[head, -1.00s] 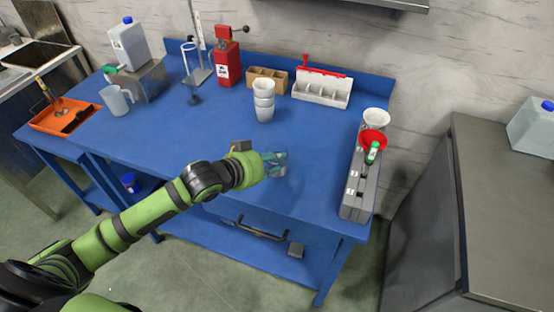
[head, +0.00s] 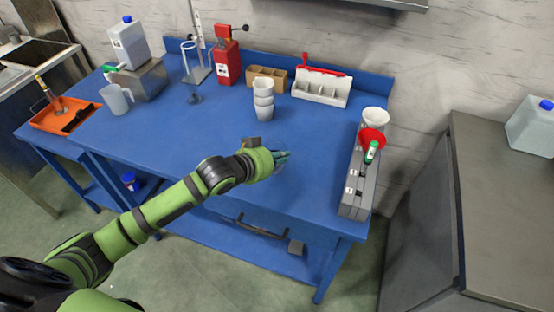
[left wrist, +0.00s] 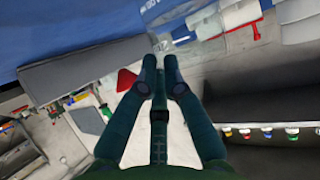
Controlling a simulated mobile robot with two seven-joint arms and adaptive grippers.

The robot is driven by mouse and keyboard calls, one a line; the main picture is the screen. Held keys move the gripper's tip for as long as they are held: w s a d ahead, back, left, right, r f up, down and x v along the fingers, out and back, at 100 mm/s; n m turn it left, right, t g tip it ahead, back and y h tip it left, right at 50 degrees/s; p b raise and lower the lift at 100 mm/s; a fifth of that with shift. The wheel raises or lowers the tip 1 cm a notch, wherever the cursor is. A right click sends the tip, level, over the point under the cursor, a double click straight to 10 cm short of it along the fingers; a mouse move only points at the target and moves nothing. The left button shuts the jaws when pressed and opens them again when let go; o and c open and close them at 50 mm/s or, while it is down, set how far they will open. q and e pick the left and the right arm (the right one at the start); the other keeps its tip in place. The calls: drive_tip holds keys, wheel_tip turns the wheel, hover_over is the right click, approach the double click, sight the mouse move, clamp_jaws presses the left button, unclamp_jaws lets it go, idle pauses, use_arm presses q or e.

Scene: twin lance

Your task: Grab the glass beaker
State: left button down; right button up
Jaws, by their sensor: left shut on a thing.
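My left gripper (head: 281,156) is over the front middle of the blue table, its fingers seen from above and partly hidden by my wrist. It is shut on the glass beaker (head: 286,161), which is clear and shows only as a faint outline at the fingertips. In the left wrist view the two dark fingers (left wrist: 162,62) lean together with only a narrow gap between their tips; the beaker's shape is hard to make out there. My right gripper is not in view.
White stacked cups (head: 263,100) stand behind the gripper. A clear jug (head: 117,99) and an orange tray (head: 62,115) are at left. The blue tabletop (head: 190,135) is bare between.

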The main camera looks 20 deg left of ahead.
use_arm(q)
drive_tip(key=shift+r, duration=0.15)
drive_tip(key=s+a+r, duration=0.1)
drive_tip(key=s+r, duration=0.9)
drive_tip(key=s, duration=0.1)
drive_tip(key=shift+s+r, duration=0.25)
drive_tip(key=shift+r, duration=0.15)
idle(0.5)
drive_tip(key=shift+f, duration=0.1)
idle(1.8)
